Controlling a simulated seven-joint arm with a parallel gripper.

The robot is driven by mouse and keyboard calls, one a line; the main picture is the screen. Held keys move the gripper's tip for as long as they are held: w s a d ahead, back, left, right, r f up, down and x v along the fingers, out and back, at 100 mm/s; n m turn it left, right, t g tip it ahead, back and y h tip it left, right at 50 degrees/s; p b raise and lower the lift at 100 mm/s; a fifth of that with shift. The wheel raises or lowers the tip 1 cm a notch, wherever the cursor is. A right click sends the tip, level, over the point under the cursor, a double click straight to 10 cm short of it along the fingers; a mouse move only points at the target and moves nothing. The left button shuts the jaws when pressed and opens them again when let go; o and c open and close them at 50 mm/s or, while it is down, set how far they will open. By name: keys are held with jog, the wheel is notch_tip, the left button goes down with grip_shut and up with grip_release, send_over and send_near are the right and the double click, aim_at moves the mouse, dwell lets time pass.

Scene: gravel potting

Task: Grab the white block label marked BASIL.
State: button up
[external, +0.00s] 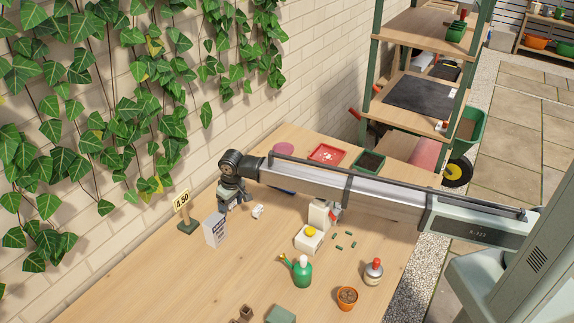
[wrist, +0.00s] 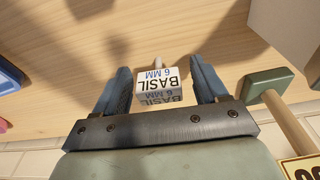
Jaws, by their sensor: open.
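The white block label (wrist: 156,80) shows BASIL and 6 MM in dark print in the wrist view. It appears between the two blue-grey fingers of my gripper (wrist: 160,70), with a visible gap on each side. A pale peg extends from its far side. In the external view, a small white block (external: 257,211), apparently this label, lies on the table just right of my gripper (external: 231,205). My gripper is open and empty, low over the table near the wall. Whether the fingertips reach around the block is hard to tell.
A price sign on a green base (external: 187,227) and a white box (external: 215,230) stand close left of my gripper. A blue tray (wrist: 10,76) lies at the wrist view's left.

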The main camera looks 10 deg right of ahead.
jog(key=shift+c, duration=0.2)
jog(key=c, duration=1)
jog(key=shift+r, duration=0.1)
